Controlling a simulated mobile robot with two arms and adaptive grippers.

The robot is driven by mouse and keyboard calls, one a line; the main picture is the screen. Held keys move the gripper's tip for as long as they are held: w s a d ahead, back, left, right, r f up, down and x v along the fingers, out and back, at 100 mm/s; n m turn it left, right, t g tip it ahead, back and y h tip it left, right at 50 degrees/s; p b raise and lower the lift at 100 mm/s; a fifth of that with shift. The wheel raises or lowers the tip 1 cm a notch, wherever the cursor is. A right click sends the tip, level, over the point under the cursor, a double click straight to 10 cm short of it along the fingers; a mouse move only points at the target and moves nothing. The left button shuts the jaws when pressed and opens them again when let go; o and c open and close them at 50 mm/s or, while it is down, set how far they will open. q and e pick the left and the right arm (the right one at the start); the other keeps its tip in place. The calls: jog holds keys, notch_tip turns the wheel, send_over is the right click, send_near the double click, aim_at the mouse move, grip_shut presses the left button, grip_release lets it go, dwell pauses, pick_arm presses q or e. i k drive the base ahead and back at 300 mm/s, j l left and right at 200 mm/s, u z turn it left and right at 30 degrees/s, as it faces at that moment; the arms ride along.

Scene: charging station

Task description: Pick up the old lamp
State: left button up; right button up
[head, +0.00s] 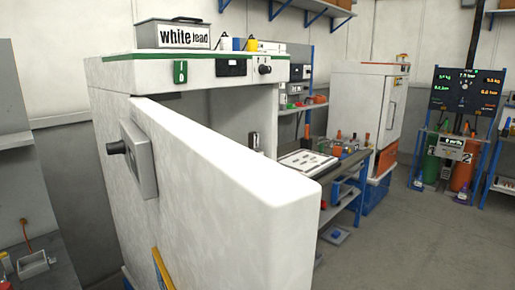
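I cannot make out an old lamp anywhere in the head view. A large white cabinet (118,75) stands in front of me with its thick white door (230,190) swung open towards me. The door has a grey latch plate with a black knob (117,147). The door hides much of the cabinet's inside. A small dark metallic cylinder (254,140) shows just above the door's top edge; I cannot tell what it is. Neither of my grippers is in view.
A grey box marked "white lead" (183,38) sits on the cabinet. Behind the door is a workbench with a white panel (307,162) and small items. A second white cabinet (362,105) and a display board (466,88) stand farther back. The floor (400,240) at right is clear.

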aim_at(253, 136)
jog(key=i+l+u, duration=0.2)
jog(key=l+u, duration=0.15)
jog(key=l, duration=0.8)
jog(key=l+u, duration=0.35)
jog(key=l, duration=0.8)
jog(key=i, duration=0.05)
